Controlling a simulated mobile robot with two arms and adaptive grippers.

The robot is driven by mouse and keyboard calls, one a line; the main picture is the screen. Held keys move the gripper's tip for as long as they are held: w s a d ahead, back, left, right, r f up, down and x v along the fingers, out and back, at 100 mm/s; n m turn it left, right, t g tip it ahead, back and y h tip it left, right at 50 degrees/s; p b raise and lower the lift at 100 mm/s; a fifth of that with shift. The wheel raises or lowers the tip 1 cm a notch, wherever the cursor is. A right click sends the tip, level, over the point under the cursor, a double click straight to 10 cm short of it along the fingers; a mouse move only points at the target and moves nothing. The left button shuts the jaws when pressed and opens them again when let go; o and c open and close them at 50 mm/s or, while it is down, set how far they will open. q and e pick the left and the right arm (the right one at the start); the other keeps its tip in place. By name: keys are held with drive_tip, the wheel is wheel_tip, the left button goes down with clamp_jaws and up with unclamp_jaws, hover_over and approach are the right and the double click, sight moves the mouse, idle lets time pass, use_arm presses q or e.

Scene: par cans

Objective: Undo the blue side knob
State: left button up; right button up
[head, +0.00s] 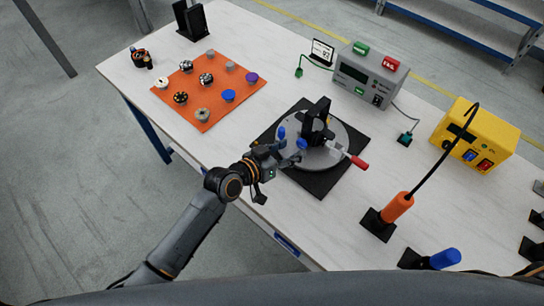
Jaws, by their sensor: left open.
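A black upright fixture (316,122) stands on a grey round plate (335,150) over a black square base (318,184). Two blue knobs show on its left side: one (302,144) close to the plate's left part, and one (281,133) farther left. I cannot tell for certain which is the side knob. My left gripper (284,156) reaches in from the left, open, right beside these knobs. Its fingers partly cover the plate's left edge, and I cannot tell whether they touch a knob. My right gripper is not in view.
A red handle (358,162) sticks out right of the plate. An orange mat (190,66) holds several knobs at the back left. White tabletop (225,147) is bare between mat and fixture.

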use_arm(q)
drive_tip(key=v, duration=0.8)
drive_tip(key=shift+s+a, duration=0.15)
idle(1.0)
